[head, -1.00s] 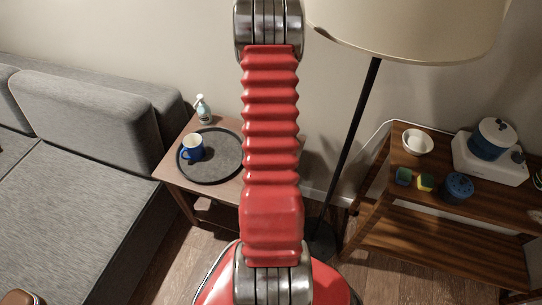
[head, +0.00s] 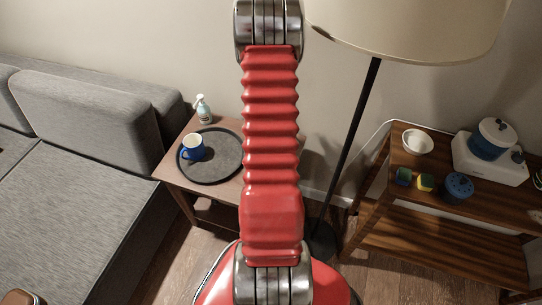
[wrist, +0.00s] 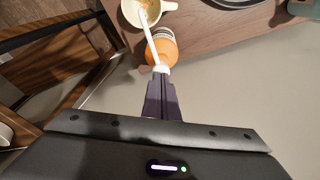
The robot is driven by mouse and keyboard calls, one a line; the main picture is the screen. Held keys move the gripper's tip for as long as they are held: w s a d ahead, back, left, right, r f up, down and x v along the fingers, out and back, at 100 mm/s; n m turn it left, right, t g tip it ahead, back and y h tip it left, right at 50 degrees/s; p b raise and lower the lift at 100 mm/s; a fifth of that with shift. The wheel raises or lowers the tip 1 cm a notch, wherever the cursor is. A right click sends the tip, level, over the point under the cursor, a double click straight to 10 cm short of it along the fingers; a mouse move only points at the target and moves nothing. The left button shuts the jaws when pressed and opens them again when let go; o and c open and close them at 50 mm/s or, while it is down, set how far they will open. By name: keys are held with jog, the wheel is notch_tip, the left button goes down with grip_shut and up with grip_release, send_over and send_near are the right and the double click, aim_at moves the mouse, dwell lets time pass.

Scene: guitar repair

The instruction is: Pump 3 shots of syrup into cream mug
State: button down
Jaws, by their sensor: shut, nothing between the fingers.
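In the wrist view, an orange syrup bottle (wrist: 164,46) with a white pump (wrist: 151,44) stands on the wooden table. The pump's long spout reaches over the cream mug (wrist: 167,5), whose rim is cut off by the top edge; something orange-brown shows inside it. My gripper (wrist: 161,76) is shut and empty, its fingertips at the pump's head. I cannot tell whether they touch it. In the head view, my red arm crosses the middle, and the bottle, cream mug and gripper do not show.
In the head view, a blue mug (head: 192,149) stands on a dark round tray (head: 222,178) on the side table (head: 172,176), with a spray or pump bottle (head: 203,109) behind. A floor lamp (head: 352,140) and a wooden shelf (head: 395,225) stand right, a grey sofa (head: 70,200) left.

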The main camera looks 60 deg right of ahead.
jog(key=shift+f, duration=0.8)
jog(key=shift+r, duration=1.15)
jog(key=shift+r, duration=0.15)
notch_tip(320, 180, up, 6)
jog(key=shift+f, duration=0.15)
dwell(0.6)
dwell(0.7)
